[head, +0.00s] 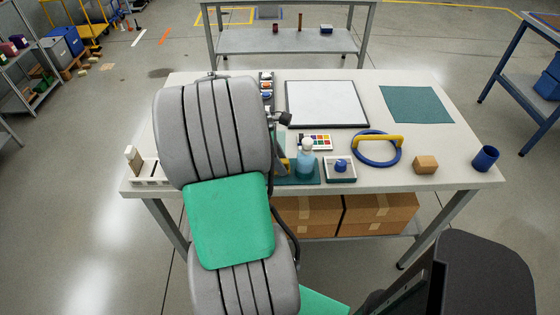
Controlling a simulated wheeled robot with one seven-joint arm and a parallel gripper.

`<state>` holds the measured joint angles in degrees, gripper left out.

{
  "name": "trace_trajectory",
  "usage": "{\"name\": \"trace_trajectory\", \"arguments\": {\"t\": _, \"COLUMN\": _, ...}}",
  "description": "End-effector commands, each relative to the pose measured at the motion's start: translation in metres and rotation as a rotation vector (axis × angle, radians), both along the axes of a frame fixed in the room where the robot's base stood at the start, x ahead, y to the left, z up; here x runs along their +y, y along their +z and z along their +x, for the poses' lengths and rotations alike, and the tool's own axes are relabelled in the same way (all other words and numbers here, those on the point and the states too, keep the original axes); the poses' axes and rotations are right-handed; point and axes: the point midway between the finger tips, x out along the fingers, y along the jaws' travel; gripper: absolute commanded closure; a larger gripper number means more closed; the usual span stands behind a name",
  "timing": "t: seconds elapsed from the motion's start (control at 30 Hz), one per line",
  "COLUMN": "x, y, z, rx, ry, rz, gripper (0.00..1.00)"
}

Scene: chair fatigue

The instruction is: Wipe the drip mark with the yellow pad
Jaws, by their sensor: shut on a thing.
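My arm, with grey links and a green section, rises from the bottom of the head view and covers the left part of the table. My gripper is hidden behind it, so I cannot see its jaws or what they hold. A small dark part sticks out to the right of the arm, and I cannot tell what it is. A small yellowish patch (283,165) shows just right of the arm; I cannot tell whether it is the yellow pad. I cannot make out the drip mark.
The table (450,170) holds a white board (326,104), a green mat (415,104), a paint set (315,141), a bottle (306,162), a blue ring (364,160) with a yellow bar, a wooden block (426,165) and a blue cup (485,158). A dark chair (485,275) stands front right.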

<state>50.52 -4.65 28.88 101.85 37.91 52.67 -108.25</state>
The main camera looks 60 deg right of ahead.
Motion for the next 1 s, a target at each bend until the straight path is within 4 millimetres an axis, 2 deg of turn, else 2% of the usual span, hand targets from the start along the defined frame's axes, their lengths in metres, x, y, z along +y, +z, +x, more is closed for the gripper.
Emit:
{"name": "trace_trajectory", "arguments": {"t": 0.23, "x": 0.002, "y": 0.0, "z": 0.004, "rx": 0.0, "ry": 0.002, "rz": 0.001, "gripper": 0.97}}
{"name": "trace_trajectory", "arguments": {"t": 0.5, "x": 0.015, "y": 0.003, "z": 0.029, "rx": 0.001, "ry": 0.003, "rz": 0.001, "gripper": 0.97}}
{"name": "trace_trajectory", "arguments": {"t": 0.73, "x": 0.019, "y": 0.001, "z": 0.037, "rx": 0.0, "ry": 0.001, "rz": 0.0, "gripper": 0.97}}
{"name": "trace_trajectory", "arguments": {"t": 1.0, "x": 0.031, "y": 0.0, "z": 0.061, "rx": 0.002, "ry": 0.002, "rz": 0.001, "gripper": 0.97}}
